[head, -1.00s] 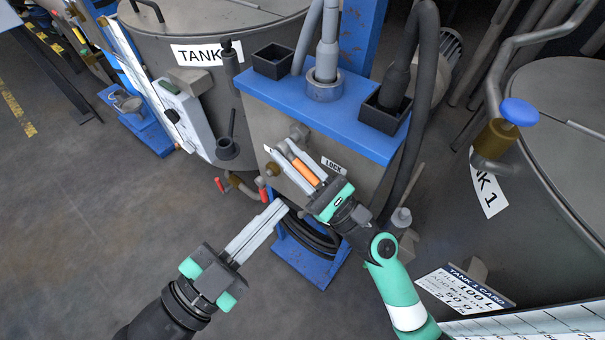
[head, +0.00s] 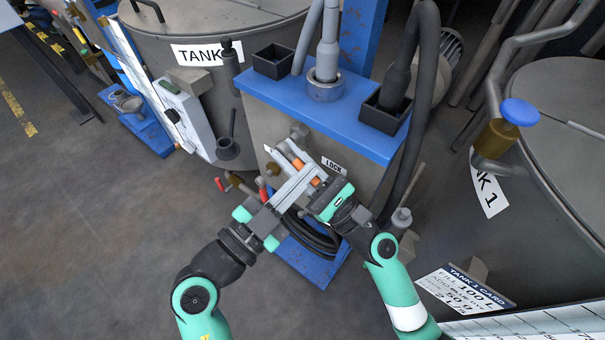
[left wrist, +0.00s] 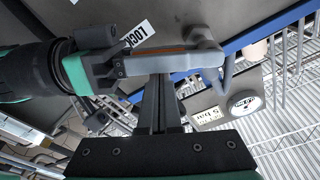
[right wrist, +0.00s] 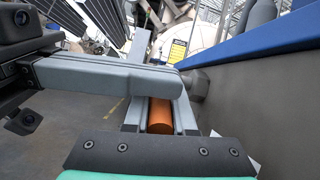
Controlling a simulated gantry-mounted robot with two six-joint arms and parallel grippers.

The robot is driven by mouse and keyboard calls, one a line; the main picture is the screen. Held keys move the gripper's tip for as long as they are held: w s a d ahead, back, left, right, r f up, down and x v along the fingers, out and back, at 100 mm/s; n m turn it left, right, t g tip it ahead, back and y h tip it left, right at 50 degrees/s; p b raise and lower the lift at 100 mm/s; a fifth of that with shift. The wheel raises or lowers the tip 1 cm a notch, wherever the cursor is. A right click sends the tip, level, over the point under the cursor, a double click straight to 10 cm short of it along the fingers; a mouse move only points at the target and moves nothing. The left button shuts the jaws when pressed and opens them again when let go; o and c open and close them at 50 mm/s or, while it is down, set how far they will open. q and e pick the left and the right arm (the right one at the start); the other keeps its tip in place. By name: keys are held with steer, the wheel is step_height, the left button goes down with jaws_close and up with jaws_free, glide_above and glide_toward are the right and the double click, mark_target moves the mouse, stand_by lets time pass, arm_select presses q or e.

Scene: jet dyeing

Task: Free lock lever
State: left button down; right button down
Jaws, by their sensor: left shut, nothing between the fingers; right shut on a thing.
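My left gripper (head: 312,167) is shut and empty. Its fingers cross over the right fingers and hide part of the orange grip. In the left wrist view the left fingers (left wrist: 160,100) reach up to the right fingers (left wrist: 165,64); I cannot tell whether they touch.
A blue-topped cabinet (head: 300,108) carries thick hoses and black sockets. A grey bolt head (right wrist: 195,88) is close to the left fingertips. Red-handled valves (head: 220,184) sit lower left. Tank 1 (head: 560,110) stands at right. The floor at left (head: 100,230) is clear.

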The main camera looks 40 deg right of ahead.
arm_select(q)
steer(key=shift+w+f, duration=0.1)
steer(key=shift+w+a+f, duration=0.15)
steer(key=shift+w+f, duration=0.05)
steer(key=shift+f, duration=0.45)
arm_select(e)
steer(key=c, duration=0.8)
jaws_free()
steer(key=shift+o, duration=0.2)
steer(key=shift+a+r, duration=0.1)
steer(key=shift+r, duration=0.05)
steer(key=shift+s, duration=0.1)
